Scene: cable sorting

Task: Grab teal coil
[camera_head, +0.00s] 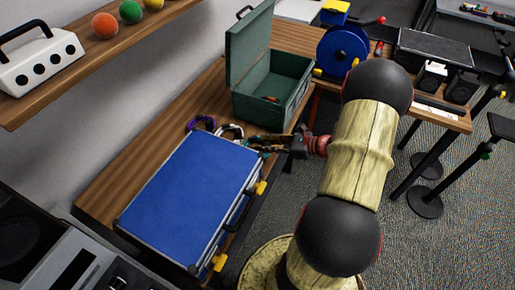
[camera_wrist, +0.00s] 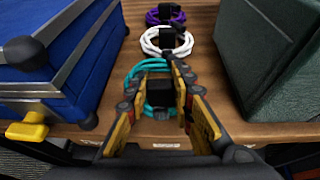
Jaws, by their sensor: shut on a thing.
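The teal coil (camera_wrist: 153,69) lies at the front edge of the wooden table in the wrist view, with a black strap around it. My gripper (camera_wrist: 170,92) reaches over the table edge with its fingers around the strapped part of the teal coil, shut on it. The fingers hide part of the coil. In the head view my gripper (camera_head: 285,146) is at the table's right edge, between the blue case and the green box, and the teal coil is mostly hidden there.
A white coil (camera_wrist: 164,41) and a purple coil (camera_wrist: 165,16) lie in a row behind. A blue case (camera_wrist: 62,50) stands close on the left, a green box (camera_wrist: 285,50) on the right. The gap between them is narrow. In the head view, the green box is open (camera_head: 262,92).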

